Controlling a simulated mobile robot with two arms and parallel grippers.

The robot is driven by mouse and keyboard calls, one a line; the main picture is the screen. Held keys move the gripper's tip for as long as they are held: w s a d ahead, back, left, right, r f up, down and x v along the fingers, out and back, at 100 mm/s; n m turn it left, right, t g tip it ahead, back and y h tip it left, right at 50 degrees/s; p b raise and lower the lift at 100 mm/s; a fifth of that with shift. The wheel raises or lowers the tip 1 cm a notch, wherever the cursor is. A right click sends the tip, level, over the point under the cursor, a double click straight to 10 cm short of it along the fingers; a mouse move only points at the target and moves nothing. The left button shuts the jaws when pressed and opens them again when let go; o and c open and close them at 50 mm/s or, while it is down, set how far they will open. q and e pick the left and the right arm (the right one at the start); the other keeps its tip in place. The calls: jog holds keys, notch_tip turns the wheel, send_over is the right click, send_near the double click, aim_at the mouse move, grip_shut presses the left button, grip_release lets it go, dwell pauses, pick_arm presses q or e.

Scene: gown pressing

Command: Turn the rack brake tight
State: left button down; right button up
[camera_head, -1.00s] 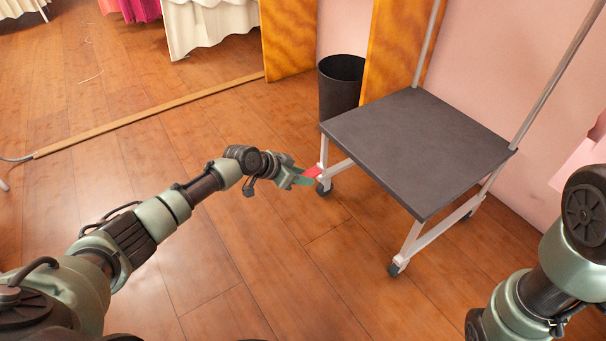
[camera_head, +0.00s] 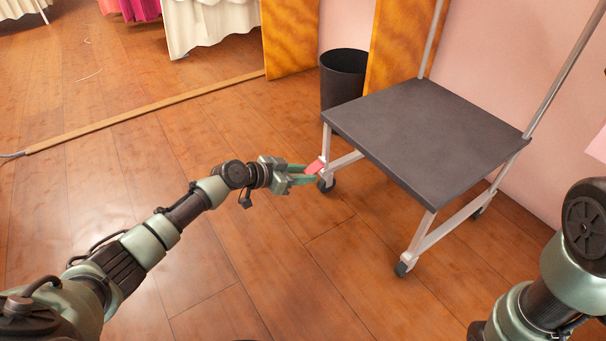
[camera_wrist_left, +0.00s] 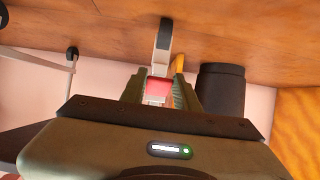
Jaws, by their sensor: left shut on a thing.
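The rack (camera_head: 425,135) has a dark grey flat shelf, pale metal legs, tall posts and small dark casters. The red brake (camera_head: 316,166) sits low on its near-left leg, just above a caster (camera_head: 326,185). My left gripper (camera_head: 308,175) reaches it from the left and is shut on it. In the left wrist view the red brake (camera_wrist_left: 157,90) lies between the two green fingers (camera_wrist_left: 160,92), with the pale leg (camera_wrist_left: 163,40) beyond it. My right arm shows at the right edge, but its gripper is out of view.
A black bin (camera_head: 342,78) stands behind the rack, beside an orange wooden panel (camera_head: 392,45) and the pink wall. A wooden floor strip (camera_head: 150,112) runs across the back left. The floor left of the rack is clear.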

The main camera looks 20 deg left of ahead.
pick_arm(q)
jog(key=c, duration=1)
grip_release()
jog(key=shift+c, duration=0.2)
jog(key=p+v, duration=0.4)
jog(key=v, duration=0.3)
jog(key=shift+s+a+r+p, duration=0.15)
jog(key=shift+s+a+p, duration=0.05)
jog(key=shift+s+p, duration=0.1)
